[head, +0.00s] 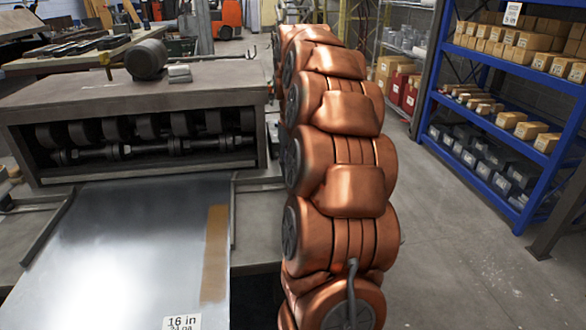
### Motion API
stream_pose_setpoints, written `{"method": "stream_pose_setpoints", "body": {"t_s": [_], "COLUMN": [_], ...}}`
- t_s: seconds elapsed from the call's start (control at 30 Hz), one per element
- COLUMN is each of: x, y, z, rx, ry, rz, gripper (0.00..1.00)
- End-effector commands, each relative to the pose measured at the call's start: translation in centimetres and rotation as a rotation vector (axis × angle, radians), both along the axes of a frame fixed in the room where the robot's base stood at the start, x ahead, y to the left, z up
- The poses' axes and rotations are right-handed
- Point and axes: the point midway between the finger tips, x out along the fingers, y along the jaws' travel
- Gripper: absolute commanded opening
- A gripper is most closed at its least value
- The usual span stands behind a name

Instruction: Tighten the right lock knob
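The duct forming machine (215,100) stands at the left, with a row of dark rollers (145,128) in its open front. A sheet of metal (125,255) lies flat in front of the rollers, with a tan strip (214,255) along its right side and a label reading 16 in. A dark rounded knob-like part (147,58) sits on top of the machine beside a small grey block (180,73). I cannot tell whether it is a lock knob, and I cannot make out a right lock knob. My copper-coloured arm rises through the middle and hides what is behind it. My gripper is not in view.
Guide rails (234,205) flank the sheet. A blue shelf rack (435,100) with cardboard boxes and grey bins stands at the right. Open concrete floor (445,235) lies between my arm and the rack. An orange forklift (228,18) is at the back.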

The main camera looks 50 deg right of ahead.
Motion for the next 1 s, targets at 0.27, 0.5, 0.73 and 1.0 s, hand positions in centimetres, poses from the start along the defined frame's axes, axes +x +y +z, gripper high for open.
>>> {"method": "stream_pose_setpoints", "body": {"t_s": [0.27,0.5,0.73,1.0], "x": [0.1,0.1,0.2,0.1], "y": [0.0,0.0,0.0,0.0], "z": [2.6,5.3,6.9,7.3], "rx": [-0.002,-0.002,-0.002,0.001], "ry": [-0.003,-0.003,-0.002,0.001], "rz": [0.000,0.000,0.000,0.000], "gripper": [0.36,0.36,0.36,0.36]}}
